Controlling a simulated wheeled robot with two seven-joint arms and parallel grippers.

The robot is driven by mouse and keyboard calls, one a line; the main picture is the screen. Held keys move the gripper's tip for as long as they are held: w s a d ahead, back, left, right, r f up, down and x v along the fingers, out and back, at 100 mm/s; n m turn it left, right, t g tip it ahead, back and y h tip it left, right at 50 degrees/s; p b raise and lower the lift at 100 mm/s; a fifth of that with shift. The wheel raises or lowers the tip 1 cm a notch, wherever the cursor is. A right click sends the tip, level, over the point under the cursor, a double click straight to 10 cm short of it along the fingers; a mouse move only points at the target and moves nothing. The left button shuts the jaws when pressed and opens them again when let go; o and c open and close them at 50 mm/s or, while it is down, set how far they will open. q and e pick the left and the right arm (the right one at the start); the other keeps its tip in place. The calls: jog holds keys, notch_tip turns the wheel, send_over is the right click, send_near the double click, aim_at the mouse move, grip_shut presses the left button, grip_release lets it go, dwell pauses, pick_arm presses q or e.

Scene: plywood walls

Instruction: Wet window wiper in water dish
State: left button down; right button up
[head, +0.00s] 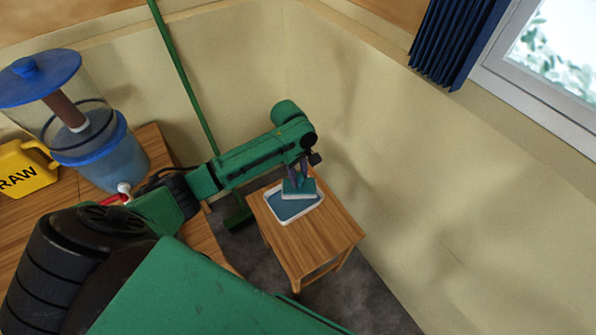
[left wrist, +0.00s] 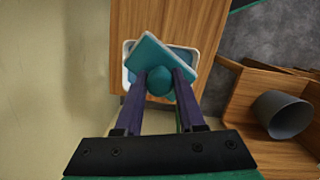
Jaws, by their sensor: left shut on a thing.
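The window wiper (head: 298,187) is a teal block with a pale edge, held at or just over the water dish. The water dish (head: 275,207) is a white-rimmed tray with blue water on a small wooden table. My left gripper (head: 300,177) points down and is shut on the wiper. In the left wrist view, the gripper (left wrist: 160,82) grips the wiper's round teal knob, and the wiper (left wrist: 150,50) lies turned across the dish (left wrist: 128,72), hiding much of it. I cannot tell whether the wiper touches the water. My right gripper is not in view.
The small table (head: 325,235) has bare wood in front of the dish. A larger wooden table at left holds a blue-lidded water dispenser (head: 85,120) and a yellow jug (head: 25,170). A green pole (head: 185,80) leans by the wall. A grey bin (left wrist: 283,114) shows in the wrist view.

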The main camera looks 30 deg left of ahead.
pick_arm(q)
jog(key=shift+w+a+f+n+t+b, duration=0.15)
jog(key=shift+w+a+f+n+b, duration=0.35)
jog(key=shift+f+n+b, duration=1.3)
jog(key=shift+w+a+f+n+t+b, duration=0.1)
jog(key=shift+w+a+f+n+b, duration=0.5)
jog(key=shift+f, duration=2.25)
jog(key=shift+w+a+f+n+t+b, duration=0.15)
jog(key=shift+a+f+n+b, duration=0.6)
jog(key=shift+f+b, duration=1.3)
jog(key=shift+d+f+p, duration=0.2)
jog(key=shift+f+p, duration=0.05)
jog(key=shift+p, duration=0.05)
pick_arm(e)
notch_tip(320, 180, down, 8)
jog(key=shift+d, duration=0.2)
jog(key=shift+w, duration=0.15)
pick_arm(q)
notch_tip(320, 180, up, 8)
jog(key=p, duration=0.9)
jog(key=shift+p, duration=0.4)
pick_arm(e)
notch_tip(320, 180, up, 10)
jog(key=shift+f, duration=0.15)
